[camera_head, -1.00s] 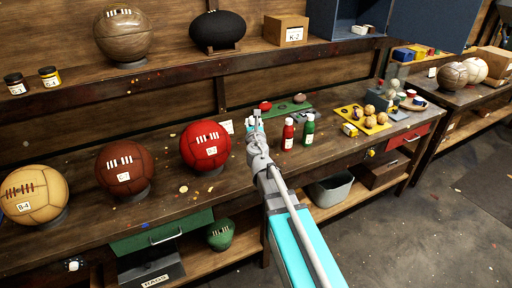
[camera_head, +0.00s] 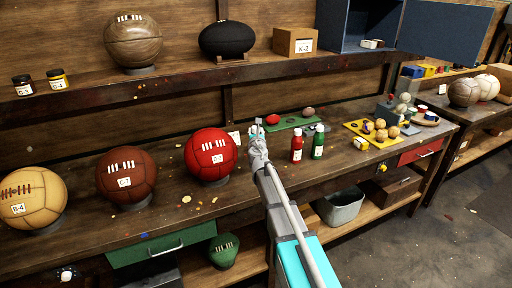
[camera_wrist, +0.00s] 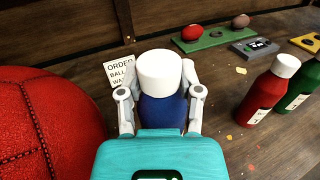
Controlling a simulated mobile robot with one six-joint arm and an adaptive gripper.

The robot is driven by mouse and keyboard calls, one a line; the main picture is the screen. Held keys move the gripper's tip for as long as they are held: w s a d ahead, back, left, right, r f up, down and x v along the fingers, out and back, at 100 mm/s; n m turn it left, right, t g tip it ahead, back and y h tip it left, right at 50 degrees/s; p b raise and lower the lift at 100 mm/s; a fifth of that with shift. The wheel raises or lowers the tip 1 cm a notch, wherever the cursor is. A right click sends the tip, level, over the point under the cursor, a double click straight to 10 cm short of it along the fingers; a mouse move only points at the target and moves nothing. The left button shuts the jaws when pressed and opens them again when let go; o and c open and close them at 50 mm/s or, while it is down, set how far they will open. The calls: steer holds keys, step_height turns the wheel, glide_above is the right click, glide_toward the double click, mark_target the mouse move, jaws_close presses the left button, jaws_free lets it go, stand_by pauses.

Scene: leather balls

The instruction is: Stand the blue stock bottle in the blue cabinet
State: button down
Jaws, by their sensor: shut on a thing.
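My gripper (camera_head: 258,142) is shut on the blue stock bottle, which has a white cap and a blue body (camera_wrist: 163,110) in the wrist view. The fingers stand on either side of the bottle, which looks upright. In the head view my gripper mostly hides it, and I cannot tell whether its base touches the bench. The blue cabinet (camera_head: 347,25) stands open on the upper shelf, up and to the right of my gripper. Its door (camera_head: 443,32) is swung out to the right. A small box (camera_head: 371,43) lies at its front edge.
A red ball (camera_head: 211,153) stands close left of my gripper. A red bottle (camera_head: 297,146) and a green bottle (camera_head: 318,143) stand to its right. A yellow tray (camera_head: 372,134) of small balls lies farther right. The upper shelf's edge (camera_head: 190,87) runs above the bench.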

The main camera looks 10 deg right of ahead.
steer(key=shift+w+f+b, duration=0.5)
steer(key=shift+w+f, duration=0.2)
steer(key=shift+f, duration=0.1)
steer(key=shift+w+f+b, duration=0.5)
steer(key=shift+f+b, duration=0.25)
steer(key=shift+s+f+b, duration=0.1)
steer(key=shift+f+b, duration=1.2)
steer(key=shift+f, duration=0.15)
steer(key=shift+c, duration=1.3)
jaws_free()
steer(key=shift+r, duration=0.25)
steer(key=s+a, duration=0.1)
steer(key=s, duration=1.1)
